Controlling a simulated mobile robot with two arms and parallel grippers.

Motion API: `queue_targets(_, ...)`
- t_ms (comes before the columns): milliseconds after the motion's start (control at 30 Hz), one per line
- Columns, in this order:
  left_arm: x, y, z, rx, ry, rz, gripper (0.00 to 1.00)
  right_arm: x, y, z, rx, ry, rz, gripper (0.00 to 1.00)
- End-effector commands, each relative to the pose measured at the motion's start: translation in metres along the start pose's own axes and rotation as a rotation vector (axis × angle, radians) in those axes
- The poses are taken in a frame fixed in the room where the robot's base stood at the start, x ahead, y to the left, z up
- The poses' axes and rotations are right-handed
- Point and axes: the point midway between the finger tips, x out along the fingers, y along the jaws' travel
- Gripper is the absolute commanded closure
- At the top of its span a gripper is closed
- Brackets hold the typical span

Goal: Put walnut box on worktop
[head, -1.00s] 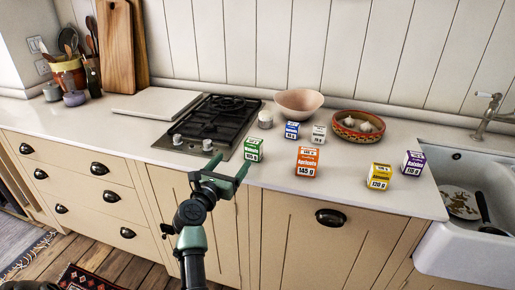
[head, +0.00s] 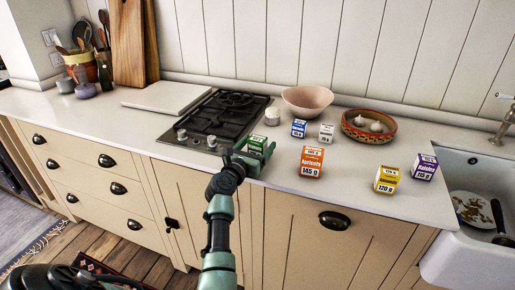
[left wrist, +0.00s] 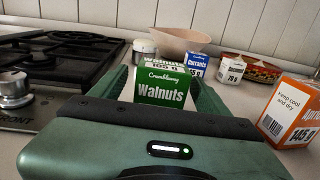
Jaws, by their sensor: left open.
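The green and white walnut box (head: 257,143) stands upright on the pale worktop (head: 346,176), just right of the hob. In the left wrist view the walnut box (left wrist: 165,88) shows its label facing me, between the fingers. My left gripper (head: 254,157) is open, with one finger on each side of the box; I cannot tell whether they touch it. In the head view the gripper hides part of the box. My right gripper is not in view.
The hob (head: 217,120) is left of the box. An orange apricots box (head: 312,162) stands to its right, with a blue box (head: 299,128) and white box (head: 326,133) behind. Yellow (head: 388,179) and purple (head: 425,167) boxes stand near the sink (head: 470,240).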

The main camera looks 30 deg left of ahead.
Motion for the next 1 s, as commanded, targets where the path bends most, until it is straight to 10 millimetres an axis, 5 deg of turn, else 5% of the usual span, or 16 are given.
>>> queue_targets(133, 0.000, 0.000, 0.000, 0.000, 0.000, 0.000, 0.26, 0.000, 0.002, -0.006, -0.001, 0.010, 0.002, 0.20)
queue_targets(400, 0.000, 0.000, 0.001, 0.000, -0.001, 0.000, 1.00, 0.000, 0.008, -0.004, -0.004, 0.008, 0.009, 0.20)
queue_targets(767, 0.000, 0.000, 0.010, -0.001, -0.004, -0.001, 1.00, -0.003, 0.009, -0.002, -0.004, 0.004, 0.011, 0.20)
queue_targets(1000, 0.000, -0.001, 0.050, -0.001, -0.008, -0.001, 1.00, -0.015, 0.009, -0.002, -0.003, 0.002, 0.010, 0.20)
